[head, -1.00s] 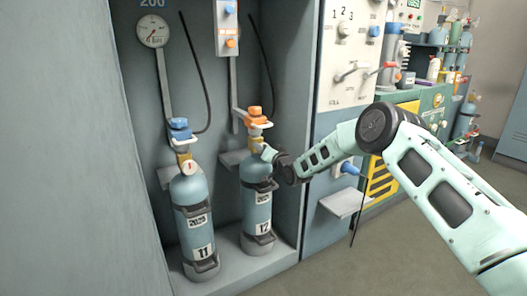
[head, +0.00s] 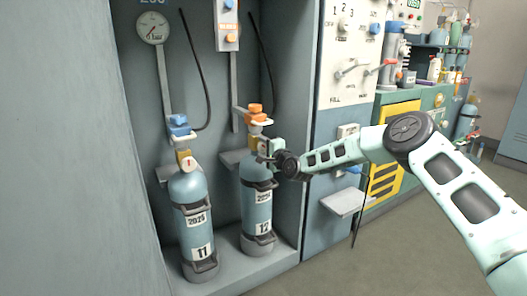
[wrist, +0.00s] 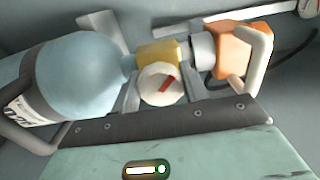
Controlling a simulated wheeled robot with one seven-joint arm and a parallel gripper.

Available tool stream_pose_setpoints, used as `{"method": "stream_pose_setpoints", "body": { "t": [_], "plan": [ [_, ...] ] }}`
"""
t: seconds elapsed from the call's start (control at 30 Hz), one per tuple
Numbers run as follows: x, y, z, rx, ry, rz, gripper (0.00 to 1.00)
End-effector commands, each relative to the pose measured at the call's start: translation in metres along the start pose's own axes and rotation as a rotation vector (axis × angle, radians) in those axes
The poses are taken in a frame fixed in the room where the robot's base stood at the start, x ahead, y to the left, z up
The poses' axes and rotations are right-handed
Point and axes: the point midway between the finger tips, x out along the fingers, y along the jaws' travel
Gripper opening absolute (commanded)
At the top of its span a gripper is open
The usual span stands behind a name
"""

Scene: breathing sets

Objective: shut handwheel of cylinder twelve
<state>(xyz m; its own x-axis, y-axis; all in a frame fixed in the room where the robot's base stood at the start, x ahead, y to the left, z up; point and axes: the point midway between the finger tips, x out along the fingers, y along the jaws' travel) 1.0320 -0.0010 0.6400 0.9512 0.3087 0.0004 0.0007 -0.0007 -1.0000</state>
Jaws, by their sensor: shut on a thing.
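Cylinder twelve (head: 257,208) is the right-hand blue bottle, upright in the cabinet, with a "12" label. It also shows at the left of the wrist view (wrist: 75,75). Its handwheel (wrist: 158,88) is a small white round knob with a red mark that lies diagonally, on a brass valve body (wrist: 158,53). My gripper (head: 267,151) is at the valve, with grey fingers on both sides of the handwheel in the wrist view, shut on it. In the head view my gripper hides most of the handwheel.
Cylinder eleven (head: 193,210) stands to the left, with a similar knob (head: 188,163) and a blue connector (head: 179,122). An orange connector (wrist: 236,52) with a pale loop handle sits on cylinder twelve's valve. The cabinet's right wall (head: 297,130) is close to my arm.

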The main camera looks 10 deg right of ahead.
Motion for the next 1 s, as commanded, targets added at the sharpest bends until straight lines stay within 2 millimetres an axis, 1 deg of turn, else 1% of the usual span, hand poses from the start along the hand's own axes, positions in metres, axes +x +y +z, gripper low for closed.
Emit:
{"method": "stream_pose_setpoints", "body": {
  "t": [0.03,0.6,0.8,1.0],
  "plan": [
    [-0.0007,0.0052,0.0003,0.049,-0.001,0.004,0.21],
    [-0.0004,0.0039,0.0013,0.565,-0.002,0.004,0.21],
    [-0.0003,0.0022,0.0010,0.689,-0.002,0.003,0.21],
    [-0.0002,0.0013,0.0016,0.766,-0.003,0.004,0.21]
  ]
}}
